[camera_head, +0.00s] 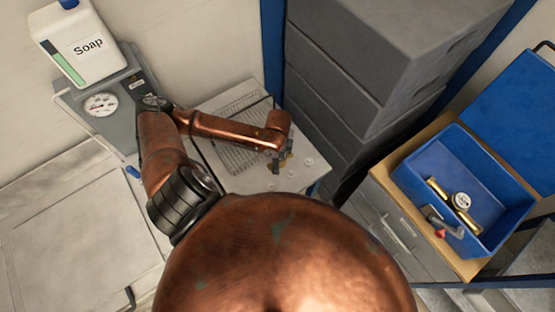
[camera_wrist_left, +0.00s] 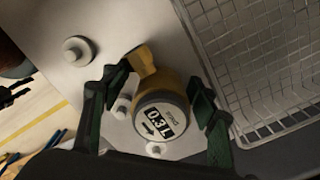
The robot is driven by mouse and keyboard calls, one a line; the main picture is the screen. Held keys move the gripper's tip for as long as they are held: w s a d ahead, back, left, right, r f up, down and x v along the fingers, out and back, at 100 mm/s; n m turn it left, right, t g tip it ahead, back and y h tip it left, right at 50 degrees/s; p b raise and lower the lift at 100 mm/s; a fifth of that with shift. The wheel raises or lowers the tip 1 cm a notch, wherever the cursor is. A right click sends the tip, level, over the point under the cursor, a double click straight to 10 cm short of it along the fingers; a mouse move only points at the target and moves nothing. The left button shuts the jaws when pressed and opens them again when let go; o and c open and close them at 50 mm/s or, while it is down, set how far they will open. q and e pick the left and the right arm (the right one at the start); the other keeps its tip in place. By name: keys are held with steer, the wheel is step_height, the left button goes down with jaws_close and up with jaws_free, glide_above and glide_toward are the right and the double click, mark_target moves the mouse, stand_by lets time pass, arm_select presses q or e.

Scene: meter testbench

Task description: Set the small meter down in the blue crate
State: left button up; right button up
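The small meter, with a brass-yellow body and a white numbered face (camera_wrist_left: 158,122), is between the fingers of my left gripper (camera_wrist_left: 160,78) in the left wrist view. The fingertips are close on both sides of its brass part; I cannot tell whether they press on it. In the head view my left gripper (camera_head: 279,160) is low over the grey bench beside the wire rack, and the meter there is mostly hidden. The blue crate (camera_head: 500,168) stands at the right, well away from this gripper. My right gripper does not show.
A wire rack (camera_head: 238,150) and white knobs (camera_wrist_left: 78,49) are by the gripper. Stacked grey boxes (camera_head: 340,120) stand between bench and crate. A soap bottle (camera_head: 75,45) is upper left.

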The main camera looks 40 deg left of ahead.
arm_select(q)
jaws_close()
stand_by(0.5)
steer(key=shift+r, duration=0.15)
